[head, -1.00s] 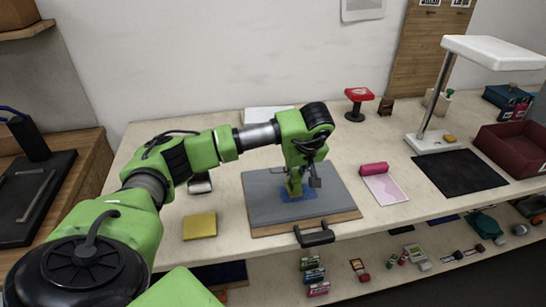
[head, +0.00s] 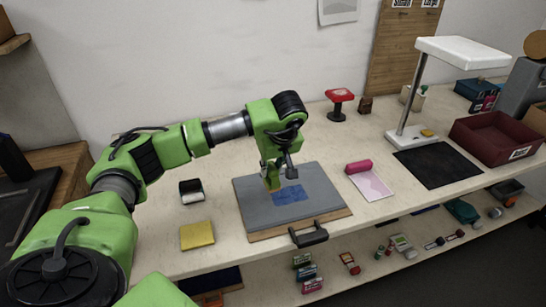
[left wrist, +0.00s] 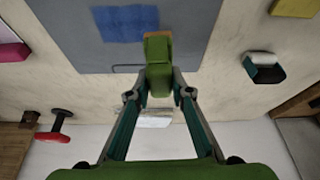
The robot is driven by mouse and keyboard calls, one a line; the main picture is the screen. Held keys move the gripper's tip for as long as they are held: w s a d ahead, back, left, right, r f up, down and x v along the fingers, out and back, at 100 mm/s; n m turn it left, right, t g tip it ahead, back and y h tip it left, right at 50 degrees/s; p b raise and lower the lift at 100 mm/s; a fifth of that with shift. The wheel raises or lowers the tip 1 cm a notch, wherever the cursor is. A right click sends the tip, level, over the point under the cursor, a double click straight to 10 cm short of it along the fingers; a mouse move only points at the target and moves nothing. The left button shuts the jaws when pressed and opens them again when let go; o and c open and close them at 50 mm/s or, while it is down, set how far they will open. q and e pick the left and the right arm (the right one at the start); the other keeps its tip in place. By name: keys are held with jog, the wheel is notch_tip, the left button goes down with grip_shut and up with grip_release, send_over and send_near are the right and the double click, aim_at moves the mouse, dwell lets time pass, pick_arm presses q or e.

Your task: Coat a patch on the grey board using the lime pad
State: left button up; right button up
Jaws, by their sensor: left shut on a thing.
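My left gripper (head: 276,172) is shut on the lime pad (left wrist: 158,62), a small green block with an orange-brown edge at its far end. In the left wrist view the gripper's fingers (left wrist: 159,92) close on it from both sides. The grey board (head: 325,187) lies on the bench and has a wooden front edge and a dark handle. A blue patch (head: 291,195) shows on the board, just right of the pad; it also shows in the left wrist view (left wrist: 125,23). I cannot tell whether the pad touches the board. My right gripper is out of view.
A yellow block (head: 197,235) and a black-and-white item (head: 191,191) lie left of the board.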

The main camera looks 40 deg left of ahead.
pick_arm(q)
jog(key=shift+s+a+r+p, duration=0.15)
jog(key=shift+r+p, duration=0.6)
jog(key=shift+r, duration=0.7)
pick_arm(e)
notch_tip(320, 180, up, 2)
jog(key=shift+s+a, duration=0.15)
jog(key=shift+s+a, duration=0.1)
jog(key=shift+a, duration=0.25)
